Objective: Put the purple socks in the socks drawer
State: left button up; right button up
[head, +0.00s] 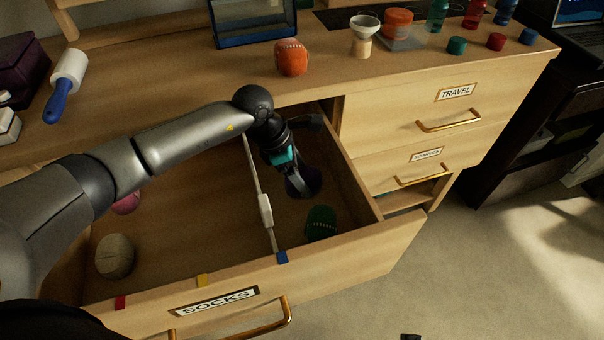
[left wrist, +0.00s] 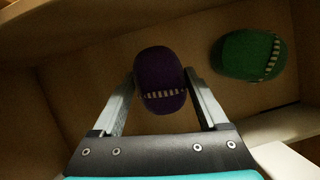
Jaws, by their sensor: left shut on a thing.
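The socks drawer (head: 345,262), labelled SOCKS, is pulled open. My left gripper (head: 300,186) reaches down inside it, in the right compartment beyond the white divider (head: 265,209). It is shut on the purple socks (head: 307,180), a dark rolled ball. In the left wrist view the purple socks (left wrist: 160,80) sit between the two fingers, over the drawer floor; whether they touch the floor I cannot tell. Green socks (head: 321,222) lie in the same compartment, apart from the gripper, and show at right in the left wrist view (left wrist: 248,54).
Grey-beige socks (head: 115,256) and pink socks (head: 126,203) lie left of the divider. TRAVEL (head: 410,108) and another drawer are closed at right.

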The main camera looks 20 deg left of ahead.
pick_arm(q)
jog(key=o, duration=1.1)
jog(key=shift+f, duration=0.1)
jog(key=shift+c, duration=0.2)
pick_arm(e)
jog(key=shift+r, duration=0.15)
jog(key=shift+w, duration=0.1)
pick_arm(q)
jog(key=shift+r, duration=0.25)
jog(key=p+v, duration=0.4)
jog(key=v, duration=0.8)
pick_arm(e)
jog(key=s+d+f, duration=0.3)
jog(key=s+f, duration=0.1)
jog(key=f, duration=0.3)
jog(key=shift+s+d, duration=0.4)
pick_arm(q)
jog(key=shift+a+f, duration=0.1)
